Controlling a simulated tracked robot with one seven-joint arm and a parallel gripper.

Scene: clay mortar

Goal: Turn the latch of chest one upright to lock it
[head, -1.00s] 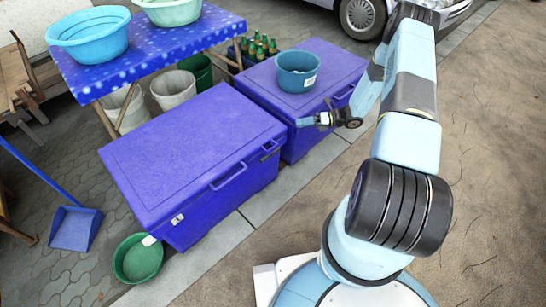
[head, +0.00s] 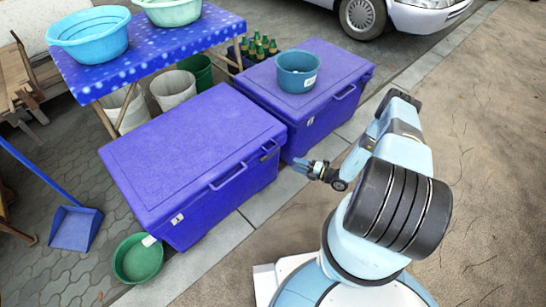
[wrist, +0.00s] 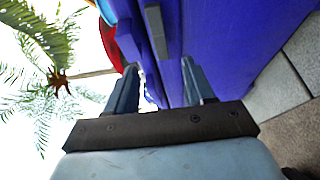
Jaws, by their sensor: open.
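Two closed blue chests stand in a row in the head view, the near one (head: 190,150) and the far one (head: 335,70); I cannot tell which is chest one. The near chest has a front handle (head: 228,177), a dark fitting (head: 268,149) at its right and a pale one (head: 177,219) at its left. The far chest has a pale fitting (head: 311,121). My gripper (head: 299,163) is open and empty beside the near chest's right front corner. In the wrist view, my gripper (wrist: 160,86) faces a blue chest wall (wrist: 225,40) with a grey bar (wrist: 157,32); latch angle is unclear.
A teal bucket (head: 297,72) sits on the far chest. A green basin (head: 138,258) lies by the near chest's left corner. A table (head: 160,55) with basins stands behind. The pavement (head: 275,205) before the chests is clear.

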